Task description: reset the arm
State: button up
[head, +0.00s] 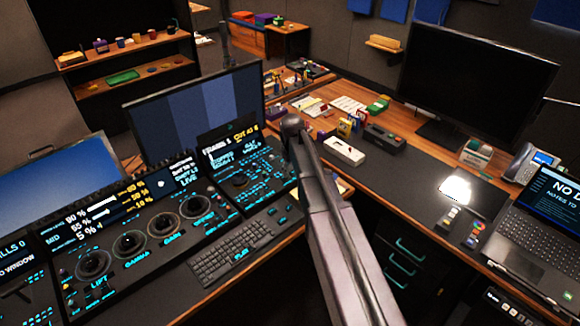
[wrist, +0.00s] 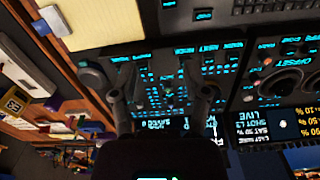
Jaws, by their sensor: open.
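My arm (head: 335,225) reaches from the bottom of the head view up toward the right part of the trackball panel (head: 225,225). Its far end is a dark rounded joint beside the panel; my gripper cannot be made out there. In the wrist view my gripper (wrist: 156,82) is open, its two dark fingers apart with nothing between them. Behind the fingers lies the panel's section of small cyan-lit buttons (wrist: 165,75). How far the fingertips are from the panel surface is unclear.
Behind the panel stands a large monitor (head: 195,110). A keyboard (head: 233,252) lies in front. On the right, the wooden desk holds a white-topped box (head: 343,151), a dark monitor (head: 475,85), a phone (head: 527,162) and a laptop (head: 545,225). Small items crowd the desk near the arm's end.

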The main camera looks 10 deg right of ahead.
jog(key=shift+s, duration=0.25)
dwell(0.4)
jog(key=s+m, duration=0.4)
jog(key=s, duration=1.7)
jog(key=shift+d+m, duration=0.15)
jog(key=shift+m, duration=0.25)
